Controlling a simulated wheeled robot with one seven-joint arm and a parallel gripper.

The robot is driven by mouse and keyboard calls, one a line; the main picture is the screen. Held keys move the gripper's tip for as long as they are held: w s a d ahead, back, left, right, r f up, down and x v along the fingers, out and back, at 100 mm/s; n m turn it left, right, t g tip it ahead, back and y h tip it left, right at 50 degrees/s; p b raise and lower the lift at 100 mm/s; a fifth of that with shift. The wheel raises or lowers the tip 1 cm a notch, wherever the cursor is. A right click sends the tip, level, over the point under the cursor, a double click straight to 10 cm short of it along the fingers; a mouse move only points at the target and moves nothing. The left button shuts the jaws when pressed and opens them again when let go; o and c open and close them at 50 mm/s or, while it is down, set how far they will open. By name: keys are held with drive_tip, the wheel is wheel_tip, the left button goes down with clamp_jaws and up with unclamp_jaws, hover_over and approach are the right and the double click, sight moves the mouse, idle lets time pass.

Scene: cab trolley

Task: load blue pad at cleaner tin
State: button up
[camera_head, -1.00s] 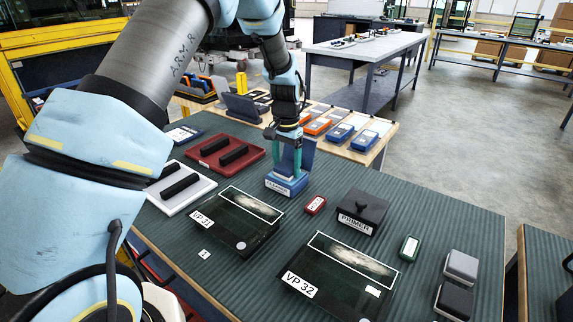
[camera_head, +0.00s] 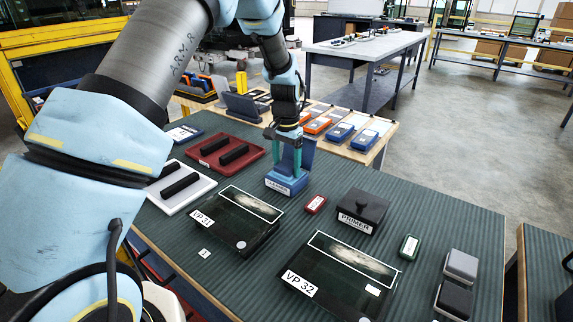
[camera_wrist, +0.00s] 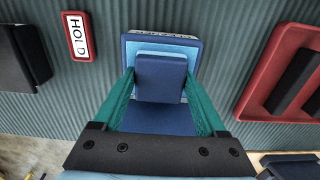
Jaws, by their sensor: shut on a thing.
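The cleaner tin (camera_head: 287,186) is a blue box on the green ribbed bench top, its label facing the front. Its blue lid (camera_head: 307,152) stands open at the back. My gripper (camera_head: 289,168) points down over the tin. In the wrist view, the green fingers are shut on the dark blue pad (camera_wrist: 160,78). The pad is in front of the tin's pale blue opening (camera_wrist: 132,48), and the tin's rim (camera_wrist: 190,42) shows around it. I cannot tell whether the pad touches the inside of the tin.
A small red HOLD tag (camera_head: 315,205) and the black PRIMER tin (camera_head: 362,212) are to the right. A red tray (camera_head: 226,152) with black bars is to the left. Glass panels VP 31 (camera_head: 236,222) and VP 32 (camera_head: 340,277) lie in front.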

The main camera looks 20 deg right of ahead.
sight(286, 165)
drive_tip(key=shift+r+p, duration=2.4)
drive_tip(key=shift+r, duration=1.1)
